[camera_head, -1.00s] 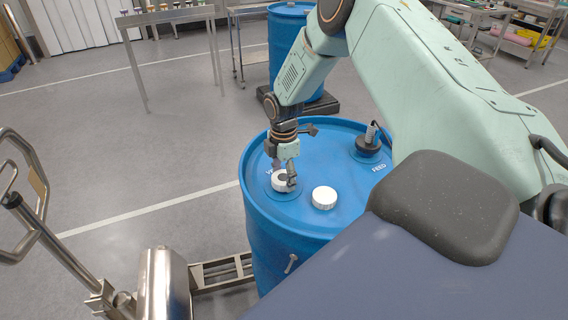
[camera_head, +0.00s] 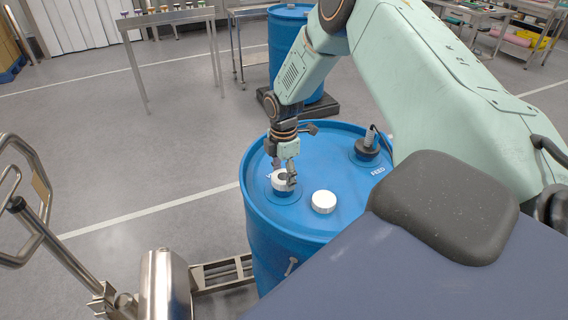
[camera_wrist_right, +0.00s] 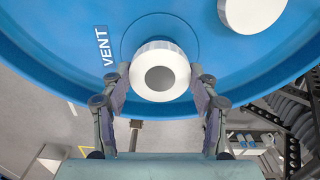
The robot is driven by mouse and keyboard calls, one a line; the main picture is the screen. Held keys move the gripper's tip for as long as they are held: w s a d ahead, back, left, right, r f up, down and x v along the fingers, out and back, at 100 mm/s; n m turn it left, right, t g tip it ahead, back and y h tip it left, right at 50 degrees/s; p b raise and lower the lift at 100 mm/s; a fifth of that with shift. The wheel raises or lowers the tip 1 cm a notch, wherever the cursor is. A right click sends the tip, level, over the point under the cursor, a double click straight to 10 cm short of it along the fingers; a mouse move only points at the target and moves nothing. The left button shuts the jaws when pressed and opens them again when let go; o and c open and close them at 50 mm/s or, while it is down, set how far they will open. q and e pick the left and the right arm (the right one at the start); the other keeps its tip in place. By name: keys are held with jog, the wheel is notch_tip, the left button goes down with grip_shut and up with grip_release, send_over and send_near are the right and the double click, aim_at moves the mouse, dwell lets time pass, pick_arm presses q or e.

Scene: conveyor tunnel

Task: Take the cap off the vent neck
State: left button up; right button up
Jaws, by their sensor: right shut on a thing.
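The white ribbed cap (camera_head: 280,182) is at the vent position on top of the blue drum (camera_head: 262,228). In the right wrist view the cap (camera_wrist_right: 160,52) shows a grey round centre, beside the VENT label (camera_wrist_right: 104,46). My right gripper (camera_head: 287,178) points down at the cap. Its fingers stand on both sides of it in the wrist view (camera_wrist_right: 160,84), shut on the cap. The vent neck is hidden under the cap, and I cannot tell whether the cap sits on it or just above it. My left gripper is out of view.
A second white cap (camera_head: 323,202) lies on the drum lid, close to the right of the gripper. A black fitting (camera_head: 367,149) stands at the FEED label. A steel cart handle (camera_head: 40,215) is at the left. Another blue drum (camera_head: 284,45) stands behind.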

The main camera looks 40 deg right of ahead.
aim_at(282, 176)
jog(key=shift+r+p, duration=2.15)
jog(key=shift+r, duration=0.45)
jog(key=shift+f, duration=0.1)
jog(key=shift+a, duration=0.15)
jog(key=a+m+b, duration=0.5)
jog(key=a+b, duration=0.3)
jog(key=a, duration=0.6)
jog(key=s+a+f+m+b, duration=0.4)
jog(key=s+a+m+b, duration=0.4)
jog(key=a+m+b, duration=0.2)
jog(key=shift+f+b, duration=0.35)
jog(key=shift+b, duration=0.45)
